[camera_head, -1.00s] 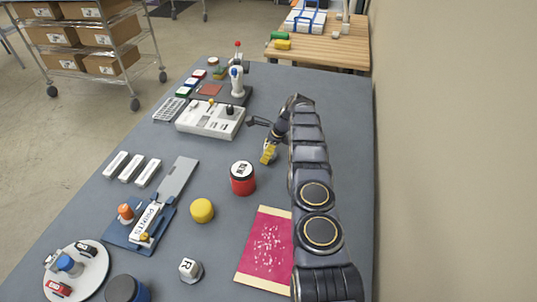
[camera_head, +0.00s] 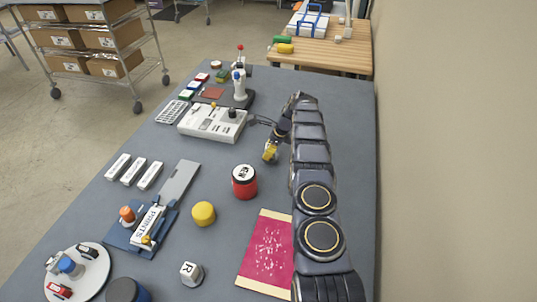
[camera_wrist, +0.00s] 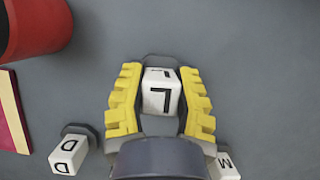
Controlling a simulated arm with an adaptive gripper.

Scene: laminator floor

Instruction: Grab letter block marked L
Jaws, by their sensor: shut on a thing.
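The white letter block marked L (camera_wrist: 161,92) shows in the wrist view, between the yellow fingers of my gripper (camera_wrist: 161,98). The fingers are shut on it, one on each side, and the black L faces the camera. In the head view my gripper (camera_head: 270,153) is low over the grey table, right of the middle; the block there is hidden by the gripper and too small to tell. Whether the block is touching the table I cannot tell.
In the wrist view, a block marked D (camera_wrist: 68,152) lies at lower left and one marked M (camera_wrist: 224,166) at lower right, partly cut off. A wall is at right.

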